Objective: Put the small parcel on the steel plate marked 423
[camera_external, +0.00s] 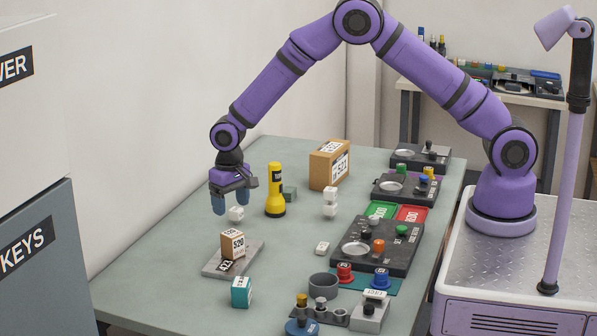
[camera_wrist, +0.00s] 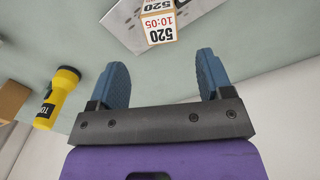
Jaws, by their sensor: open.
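The small parcel (camera_external: 233,245), a brown box with white labels reading 520, rests upright on the steel plate (camera_external: 215,268). The plate is a flat grey slab with a dark-lettered label that seems to read 423, partly beside the parcel. My gripper (camera_external: 232,203) is open and empty, above and behind the parcel, clear of it. In the wrist view the parcel (camera_wrist: 160,24) sits beyond the open blue fingertips (camera_wrist: 160,75), and part of the plate (camera_wrist: 122,20) shows beside it.
A yellow torch (camera_external: 275,190) stands right of my gripper, with a larger parcel (camera_external: 322,168) behind. A teal box (camera_external: 241,291) stands in front of the plate. Small white blocks (camera_external: 330,202) and dark control panels (camera_external: 400,262) lie rightward. The table left of the plate is clear.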

